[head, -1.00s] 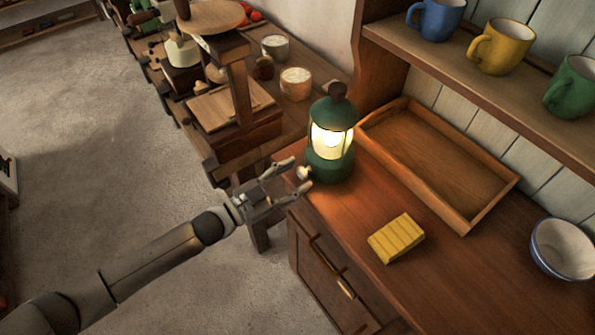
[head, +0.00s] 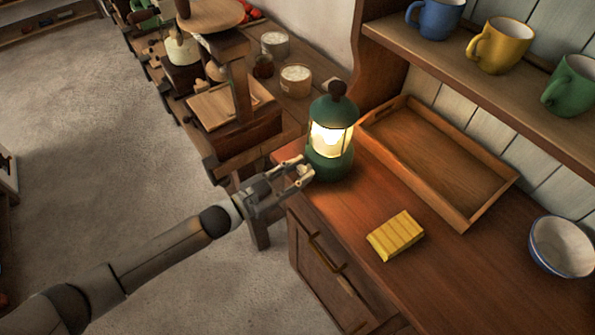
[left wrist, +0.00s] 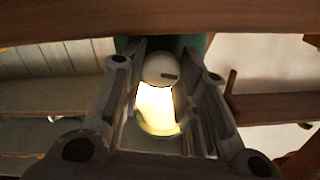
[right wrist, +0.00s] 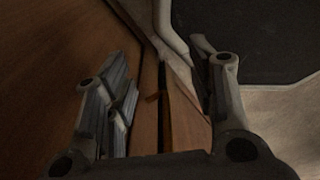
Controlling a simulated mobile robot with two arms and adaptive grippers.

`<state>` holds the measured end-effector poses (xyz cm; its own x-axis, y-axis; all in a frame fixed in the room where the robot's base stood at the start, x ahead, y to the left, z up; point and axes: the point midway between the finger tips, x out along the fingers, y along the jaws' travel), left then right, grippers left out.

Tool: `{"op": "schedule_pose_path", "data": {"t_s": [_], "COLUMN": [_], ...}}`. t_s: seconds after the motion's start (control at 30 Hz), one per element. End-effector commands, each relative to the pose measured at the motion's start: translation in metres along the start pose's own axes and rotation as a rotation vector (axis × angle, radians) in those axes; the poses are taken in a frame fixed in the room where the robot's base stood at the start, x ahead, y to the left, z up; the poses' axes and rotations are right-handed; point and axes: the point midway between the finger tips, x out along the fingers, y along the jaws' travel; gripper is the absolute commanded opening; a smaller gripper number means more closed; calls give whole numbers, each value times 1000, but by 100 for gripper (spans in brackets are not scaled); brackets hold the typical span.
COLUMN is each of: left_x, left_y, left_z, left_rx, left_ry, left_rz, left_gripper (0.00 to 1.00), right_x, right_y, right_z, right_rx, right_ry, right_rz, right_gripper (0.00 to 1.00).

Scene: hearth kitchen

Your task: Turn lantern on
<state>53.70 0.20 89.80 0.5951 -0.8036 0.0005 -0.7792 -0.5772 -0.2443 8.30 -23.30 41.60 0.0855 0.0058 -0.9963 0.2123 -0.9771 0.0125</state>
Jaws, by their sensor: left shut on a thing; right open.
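The green lantern (head: 331,163) stands upright near the left end of the wooden counter, and its glass glows warm yellow. A small pale knob (left wrist: 160,67) with a dark mark sits on its side; in the left wrist view it lies between my fingers, with a bright glow below it. My left gripper (head: 303,171) is at the lantern's lower left side, shut on the knob, which its fingers partly hide in the head view. My right gripper (right wrist: 163,72) is open and empty in the right wrist view; it is out of the head view.
A yellow block (head: 396,236) lies on the counter in front of the lantern. An empty wooden tray (head: 467,222) is behind, a bowl (head: 562,247) to the right. Mugs stand on the shelf (head: 400,45) above. A lower table with pots is at the left.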

Motion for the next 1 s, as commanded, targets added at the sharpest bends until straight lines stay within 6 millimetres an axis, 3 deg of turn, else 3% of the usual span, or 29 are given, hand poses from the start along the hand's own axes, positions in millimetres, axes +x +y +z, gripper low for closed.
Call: {"op": "schedule_pose_path", "data": {"t_s": [0.27, 0.57, 0.6, 0.73, 1.0], "left_x": [0, 0, 0, 0, 0], "left_y": [-1, -1, -1, -1, -1], "left_z": [0, 0, 0, 0, 0], "left_rx": [-246, -265, -265, -264, -263], "left_ry": [-2, -1, -1, -1, -1], "left_rz": [0, 0, 0, 0, 0], "left_gripper": [5, 5, 31, 48, 50], "right_x": [-6, -6, -6, -6, -6], "right_y": [5, 5, 5, 5, 4], "right_z": [-3, -3, -4, -4, -4], "right_rx": [-2, -2, -2, -2, -2], "right_ry": [4, 5, 6, 6, 7], "right_rz": [6, 6, 6, 6, 5], "right_gripper": [51, 51, 51, 51, 51]}}
